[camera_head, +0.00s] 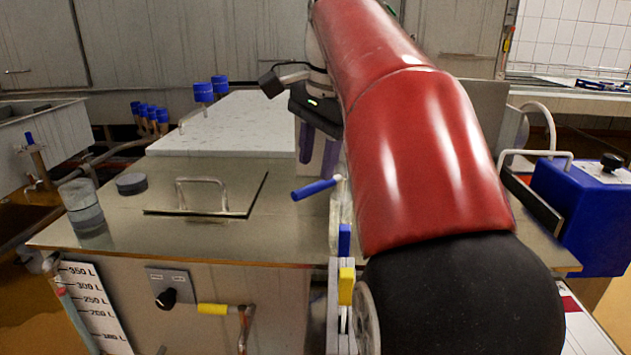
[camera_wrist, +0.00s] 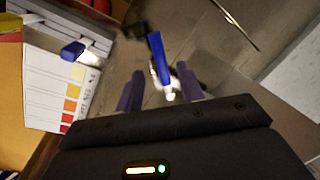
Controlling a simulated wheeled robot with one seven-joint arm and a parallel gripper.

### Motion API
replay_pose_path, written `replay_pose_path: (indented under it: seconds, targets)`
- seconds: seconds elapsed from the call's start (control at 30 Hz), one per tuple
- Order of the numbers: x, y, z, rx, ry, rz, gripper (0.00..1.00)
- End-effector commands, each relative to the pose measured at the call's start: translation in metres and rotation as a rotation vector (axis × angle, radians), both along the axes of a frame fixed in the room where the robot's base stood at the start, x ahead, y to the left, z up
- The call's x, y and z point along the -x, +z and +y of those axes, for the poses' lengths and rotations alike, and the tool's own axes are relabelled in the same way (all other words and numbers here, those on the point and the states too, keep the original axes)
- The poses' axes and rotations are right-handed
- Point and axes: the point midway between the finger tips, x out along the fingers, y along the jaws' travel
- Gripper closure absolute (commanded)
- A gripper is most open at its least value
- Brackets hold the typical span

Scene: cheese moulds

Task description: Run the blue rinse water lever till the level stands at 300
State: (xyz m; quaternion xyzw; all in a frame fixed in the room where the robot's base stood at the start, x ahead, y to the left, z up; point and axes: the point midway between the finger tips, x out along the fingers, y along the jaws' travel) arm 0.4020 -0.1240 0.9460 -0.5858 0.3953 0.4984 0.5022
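The blue lever (camera_head: 314,189) sticks out to the left from a metal fitting near the right front of the steel tank top. My gripper (camera_head: 318,158) hangs just above and behind it, purple fingers pointing down. In the wrist view the blue lever (camera_wrist: 158,57) lies ahead of and between the two spread fingertips of my gripper (camera_wrist: 158,78), with nothing held; contact cannot be told. The white level scale (camera_head: 88,300) on the tank front at lower left reads from 350 L downward.
Another blue handle (camera_head: 344,240) stands below the lever. A blue box (camera_head: 585,213) stands right.

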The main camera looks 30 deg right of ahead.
Motion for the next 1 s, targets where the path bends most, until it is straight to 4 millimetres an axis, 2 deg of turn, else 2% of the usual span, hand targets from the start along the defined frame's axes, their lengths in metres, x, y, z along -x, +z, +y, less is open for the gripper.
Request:
replay_pose_path:
  seconds: [0.03, 0.1, 0.23, 0.6, 0.9, 1.0]
  targets:
    - [-0.001, -0.011, 0.001, 0.000, 0.001, 0.002, 0.62]
    - [-0.003, -0.022, 0.001, 0.000, 0.001, 0.002, 0.62]
    - [-0.006, -0.035, 0.002, 0.001, 0.002, 0.001, 0.62]
    - [-0.008, -0.041, 0.002, 0.001, 0.003, -0.001, 0.62]
    - [-0.008, -0.041, 0.002, 0.001, 0.003, -0.001, 1.00]
    - [-0.008, -0.041, 0.002, 0.001, 0.003, -0.001, 1.00]
